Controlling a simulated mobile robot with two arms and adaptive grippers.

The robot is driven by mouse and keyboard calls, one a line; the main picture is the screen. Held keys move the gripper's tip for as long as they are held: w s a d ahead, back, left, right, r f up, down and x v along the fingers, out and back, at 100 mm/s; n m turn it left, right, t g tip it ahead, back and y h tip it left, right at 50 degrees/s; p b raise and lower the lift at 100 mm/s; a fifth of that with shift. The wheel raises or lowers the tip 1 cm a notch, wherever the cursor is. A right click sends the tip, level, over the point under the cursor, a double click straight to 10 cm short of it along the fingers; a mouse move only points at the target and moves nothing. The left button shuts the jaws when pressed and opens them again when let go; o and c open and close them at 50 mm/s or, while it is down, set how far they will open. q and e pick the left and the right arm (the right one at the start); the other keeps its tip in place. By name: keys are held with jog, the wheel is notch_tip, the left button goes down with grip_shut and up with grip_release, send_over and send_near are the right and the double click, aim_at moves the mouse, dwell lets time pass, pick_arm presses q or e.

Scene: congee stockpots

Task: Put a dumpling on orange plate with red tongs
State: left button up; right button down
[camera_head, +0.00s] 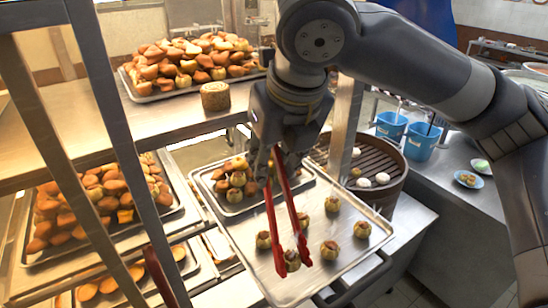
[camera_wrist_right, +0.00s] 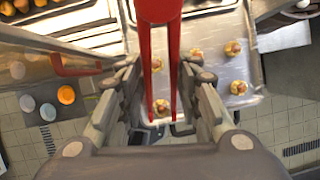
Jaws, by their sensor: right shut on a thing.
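My right gripper (camera_head: 277,152) is shut on the upper part of the red tongs (camera_head: 270,218), which point down over a metal tray (camera_head: 345,268). In the right wrist view, the tongs (camera_wrist_right: 146,65) run between my gripper's fingers. A small round dumpling (camera_head: 291,258) with a brown top lies between the tong tips near the tray's front; it also shows in the wrist view (camera_wrist_right: 161,107). I cannot tell whether the tips touch it. An orange disc (camera_wrist_right: 66,95), perhaps the orange plate, shows at the left of the wrist view. My left gripper is not in view.
Several other dumplings (camera_head: 329,249) sit spread on the tray. A smaller tray (camera_head: 232,208) of pastries stands behind. A round steamer (camera_head: 385,192) is at the tray's right. Rack posts (camera_head: 110,130) rise at left. Two grey discs (camera_wrist_right: 47,112) lie beside the orange one.

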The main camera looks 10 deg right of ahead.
notch_tip(320, 180, up, 8)
jog(key=p, duration=0.4)
jog(key=shift+f, duration=0.3)
